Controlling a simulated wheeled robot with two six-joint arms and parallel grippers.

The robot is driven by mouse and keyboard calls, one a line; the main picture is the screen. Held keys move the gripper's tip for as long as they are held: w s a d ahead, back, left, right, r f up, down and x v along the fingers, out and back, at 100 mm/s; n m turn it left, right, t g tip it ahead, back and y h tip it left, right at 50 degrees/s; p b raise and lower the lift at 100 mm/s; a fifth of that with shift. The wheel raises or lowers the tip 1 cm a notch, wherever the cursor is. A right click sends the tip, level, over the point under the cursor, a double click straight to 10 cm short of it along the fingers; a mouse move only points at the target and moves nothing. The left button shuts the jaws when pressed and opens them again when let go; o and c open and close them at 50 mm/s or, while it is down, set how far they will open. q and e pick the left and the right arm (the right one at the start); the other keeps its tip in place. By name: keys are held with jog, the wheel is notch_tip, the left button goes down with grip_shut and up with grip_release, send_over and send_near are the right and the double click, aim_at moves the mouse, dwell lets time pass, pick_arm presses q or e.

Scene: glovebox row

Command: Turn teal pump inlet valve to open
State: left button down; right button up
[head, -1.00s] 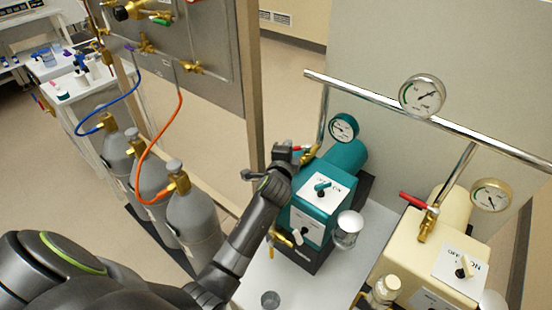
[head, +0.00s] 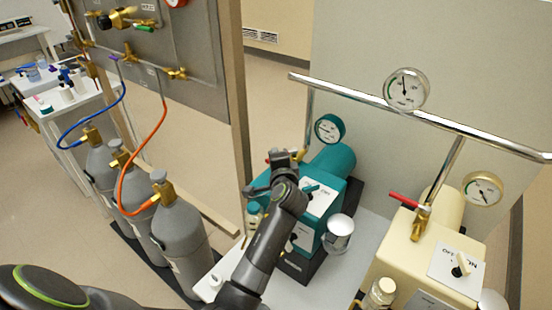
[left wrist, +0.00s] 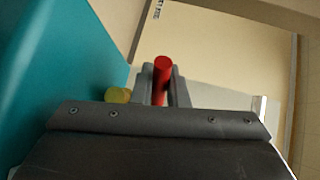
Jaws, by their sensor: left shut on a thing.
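The teal pump (head: 334,162) stands on the bench in the middle of the head view, with a teal-rimmed gauge (head: 329,128) behind it. My left gripper (head: 286,158) is at the pump's back left, where it hides most of the inlet valve. In the left wrist view, the red valve handle (left wrist: 161,80) stands between the two fingers (left wrist: 162,88), which are shut on it. A yellow brass part (left wrist: 118,95) shows just left of the fingers, beside the teal pump body (left wrist: 55,75). The handle's exact angle to the pipe cannot be told. My right gripper is out of view.
A chrome rail (head: 440,120) with a gauge (head: 406,90) runs above the pumps. The cream pump (head: 405,262) with its red-handled valve (head: 405,201) stands to the right. Grey cylinders (head: 181,243) and a post (head: 233,100) are to the left.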

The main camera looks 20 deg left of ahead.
pick_arm(q)
jog(key=c, duration=1.4)
grip_release()
jog(key=shift+c, duration=0.2)
jog(key=shift+f, duration=0.1)
